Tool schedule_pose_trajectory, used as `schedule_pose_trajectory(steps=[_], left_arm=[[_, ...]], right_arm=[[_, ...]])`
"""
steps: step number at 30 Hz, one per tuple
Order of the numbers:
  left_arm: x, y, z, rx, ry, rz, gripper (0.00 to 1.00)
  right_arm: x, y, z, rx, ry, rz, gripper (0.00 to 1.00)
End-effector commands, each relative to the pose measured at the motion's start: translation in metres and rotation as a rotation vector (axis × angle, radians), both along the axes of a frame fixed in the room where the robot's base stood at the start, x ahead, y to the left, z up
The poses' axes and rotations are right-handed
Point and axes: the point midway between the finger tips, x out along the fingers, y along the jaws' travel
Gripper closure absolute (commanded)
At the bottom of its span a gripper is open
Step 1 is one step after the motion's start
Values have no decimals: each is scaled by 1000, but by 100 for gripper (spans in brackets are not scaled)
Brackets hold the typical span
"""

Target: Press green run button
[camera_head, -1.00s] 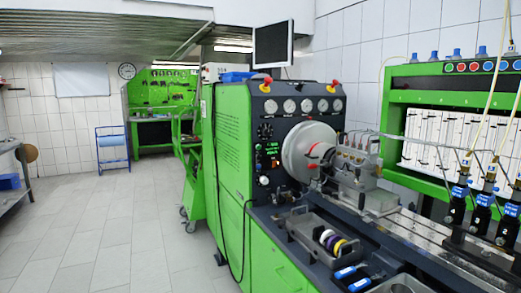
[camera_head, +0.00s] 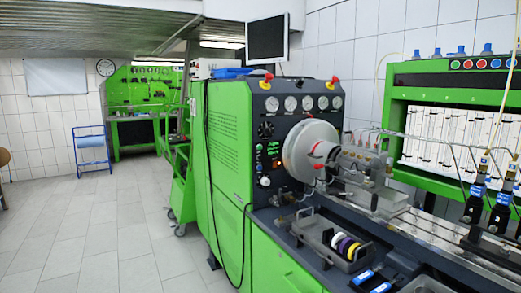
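The control panel (camera_head: 264,110) on the dark front of the green pump testbench (camera_head: 228,165) is left of centre. Below the gauges it has small green-lit spots (camera_head: 259,152), small displays (camera_head: 273,149) and a pale knob (camera_head: 264,181). They are too small to tell which one is the run button. A row of coloured round buttons (camera_head: 482,64) also sits on the green frame at the upper right, with a green one at its left end. Neither of my grippers is in view.
A large grey disc (camera_head: 310,150) and a metal pump (camera_head: 358,168) stand beside the panel. The bench has a grey tray (camera_head: 312,231) with coloured rings and blue-handled tools (camera_head: 378,287). A green cart (camera_head: 181,190) stands left. The tiled floor (camera_head: 90,235) is clear.

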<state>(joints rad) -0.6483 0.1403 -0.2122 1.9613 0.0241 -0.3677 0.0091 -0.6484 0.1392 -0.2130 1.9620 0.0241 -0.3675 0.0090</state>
Motion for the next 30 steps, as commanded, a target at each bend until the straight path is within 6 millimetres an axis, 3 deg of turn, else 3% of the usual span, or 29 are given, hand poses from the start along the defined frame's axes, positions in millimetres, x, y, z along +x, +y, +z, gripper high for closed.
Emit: schedule_pose_trajectory(steps=[2,5,6,30], left_arm=[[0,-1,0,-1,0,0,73],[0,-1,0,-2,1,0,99],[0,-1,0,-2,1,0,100],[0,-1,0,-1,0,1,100]], right_arm=[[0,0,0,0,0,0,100],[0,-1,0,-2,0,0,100],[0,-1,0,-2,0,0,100],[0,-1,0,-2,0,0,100]])
